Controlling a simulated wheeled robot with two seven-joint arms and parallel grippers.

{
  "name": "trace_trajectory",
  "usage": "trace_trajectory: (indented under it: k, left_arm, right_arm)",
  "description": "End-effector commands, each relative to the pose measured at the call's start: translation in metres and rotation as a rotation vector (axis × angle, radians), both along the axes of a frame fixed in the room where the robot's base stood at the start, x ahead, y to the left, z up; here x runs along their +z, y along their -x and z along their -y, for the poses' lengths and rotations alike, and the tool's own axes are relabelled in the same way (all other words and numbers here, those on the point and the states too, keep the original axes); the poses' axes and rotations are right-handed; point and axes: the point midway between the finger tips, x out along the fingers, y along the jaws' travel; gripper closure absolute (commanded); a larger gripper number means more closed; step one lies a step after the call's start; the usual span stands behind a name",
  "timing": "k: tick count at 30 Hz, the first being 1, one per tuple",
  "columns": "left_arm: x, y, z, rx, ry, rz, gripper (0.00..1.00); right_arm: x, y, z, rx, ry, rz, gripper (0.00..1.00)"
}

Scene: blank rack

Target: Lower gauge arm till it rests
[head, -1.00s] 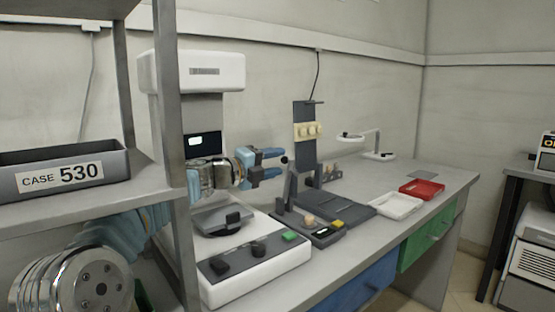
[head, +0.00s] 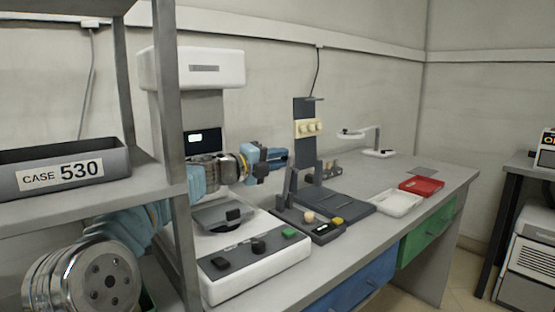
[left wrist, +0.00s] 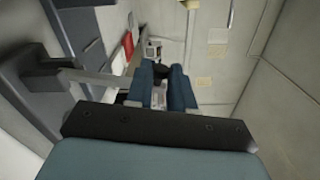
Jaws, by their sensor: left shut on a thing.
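The gauge stand has a dark upright post (head: 304,150) on a dark base (head: 317,228) on the bench. My left gripper (head: 284,158) is raised beside the post, on its left, with blue fingers pointing right. It is shut on a small dark knob, which shows between the fingertips (left wrist: 162,88) in the left wrist view (left wrist: 162,70). The knob appears to be the end of the gauge arm. The fingers hide it in the head view, and the rest of the arm cannot be made out clearly. My right gripper is not in view.
A white machine (head: 262,272) with a tall column stands left of the gauge. A cream block with knobs (head: 308,128) is on the post. A white tray (head: 398,204) and a red tray (head: 421,187) lie to the right. A shelf rack (head: 172,140) stands close at the left.

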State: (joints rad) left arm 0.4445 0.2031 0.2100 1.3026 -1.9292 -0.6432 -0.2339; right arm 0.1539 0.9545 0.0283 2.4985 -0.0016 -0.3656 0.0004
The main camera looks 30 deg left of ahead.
Motion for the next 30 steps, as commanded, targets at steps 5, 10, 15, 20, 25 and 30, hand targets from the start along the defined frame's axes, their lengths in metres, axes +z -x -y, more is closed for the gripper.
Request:
trace_trajectory:
  k: [5, 10, 15, 20, 25, 30]
  left_arm:
    - [-0.001, 0.001, 0.002, -0.001, -0.014, 0.005, 1.00]
    - [-0.003, 0.004, 0.009, -0.002, -0.073, 0.029, 1.00]
    - [-0.005, 0.009, 0.021, -0.002, -0.175, 0.071, 1.00]
    - [-0.010, 0.014, 0.033, -0.001, -0.289, 0.118, 1.00]
    - [-0.014, 0.019, 0.046, -0.001, -0.401, 0.166, 1.00]
    - [-0.018, 0.023, 0.054, 0.000, -0.463, 0.189, 1.00]
  right_arm:
    - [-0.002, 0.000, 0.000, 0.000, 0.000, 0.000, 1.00]
    - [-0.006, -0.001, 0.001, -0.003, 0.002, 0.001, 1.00]
    - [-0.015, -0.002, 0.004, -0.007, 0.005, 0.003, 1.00]
    - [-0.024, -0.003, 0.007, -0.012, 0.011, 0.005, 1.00]
    - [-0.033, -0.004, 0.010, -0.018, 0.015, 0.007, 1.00]
    - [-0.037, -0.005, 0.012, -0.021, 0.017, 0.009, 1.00]
